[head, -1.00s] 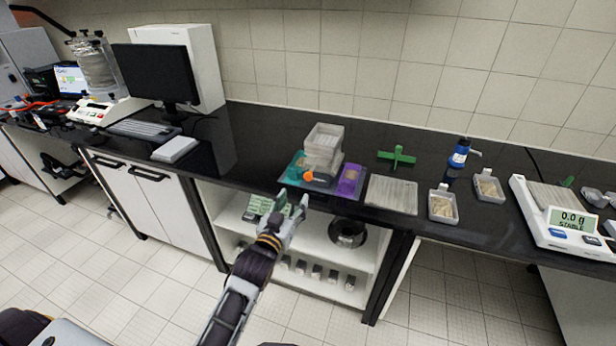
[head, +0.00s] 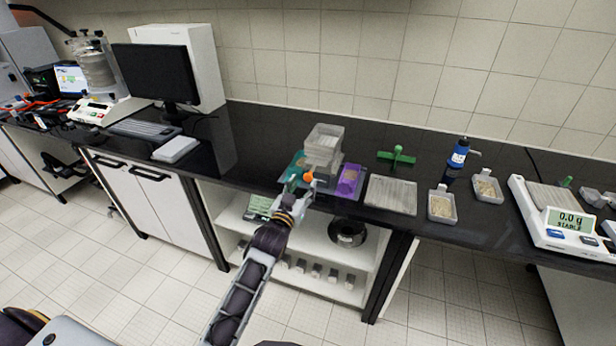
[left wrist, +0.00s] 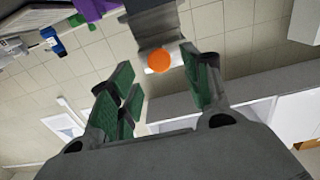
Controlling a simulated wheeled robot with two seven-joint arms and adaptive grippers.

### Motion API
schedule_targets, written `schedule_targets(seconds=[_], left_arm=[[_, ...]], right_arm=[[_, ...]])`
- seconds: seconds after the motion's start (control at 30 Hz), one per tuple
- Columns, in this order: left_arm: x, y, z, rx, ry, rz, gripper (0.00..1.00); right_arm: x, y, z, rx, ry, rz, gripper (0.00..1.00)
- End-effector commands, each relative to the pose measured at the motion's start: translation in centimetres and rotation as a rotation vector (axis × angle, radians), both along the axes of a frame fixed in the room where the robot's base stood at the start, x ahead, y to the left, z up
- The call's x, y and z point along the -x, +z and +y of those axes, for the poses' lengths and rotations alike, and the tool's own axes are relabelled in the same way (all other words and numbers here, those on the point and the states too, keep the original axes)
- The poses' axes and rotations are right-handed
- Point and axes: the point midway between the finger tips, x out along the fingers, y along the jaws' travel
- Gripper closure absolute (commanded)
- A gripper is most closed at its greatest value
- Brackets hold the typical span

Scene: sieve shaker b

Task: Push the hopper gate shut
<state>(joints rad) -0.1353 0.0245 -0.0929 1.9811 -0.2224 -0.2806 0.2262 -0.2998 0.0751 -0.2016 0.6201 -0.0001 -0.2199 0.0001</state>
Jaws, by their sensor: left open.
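The hopper (head: 325,138) is a grey box-like unit standing near the front edge of the black bench in the head view. Its gate has an orange knob (head: 308,177) low on the front; the knob also shows in the left wrist view (left wrist: 158,61), with a grey metal plate (left wrist: 155,28) behind it. My left gripper (head: 297,181) is open and empty, just in front of and left of the knob. In the left wrist view its green-padded fingers (left wrist: 160,82) stand apart on either side below the knob. I cannot tell whether they touch it. My right gripper is not in view.
A purple block (head: 350,181) stands right of the hopper, with a flat ribbed tray (head: 391,194) beyond it. A green cross-shaped piece (head: 397,156) lies behind. Two sample trays (head: 442,206) and a balance (head: 570,220) are farther right.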

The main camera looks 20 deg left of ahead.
Motion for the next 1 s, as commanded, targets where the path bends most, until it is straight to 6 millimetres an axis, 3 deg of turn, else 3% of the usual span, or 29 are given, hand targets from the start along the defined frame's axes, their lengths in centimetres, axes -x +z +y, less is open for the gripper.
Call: schedule_targets(seconds=[0.6, 1.0], left_arm=[[-4.9, 0.0, -0.2, 0.0, 0.0, 0.0, 0.52], [-5.5, 0.0, -0.2, 0.0, 0.0, 0.0, 0.52]], right_arm=[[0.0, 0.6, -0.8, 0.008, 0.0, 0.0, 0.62], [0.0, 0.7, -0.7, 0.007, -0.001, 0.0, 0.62]])
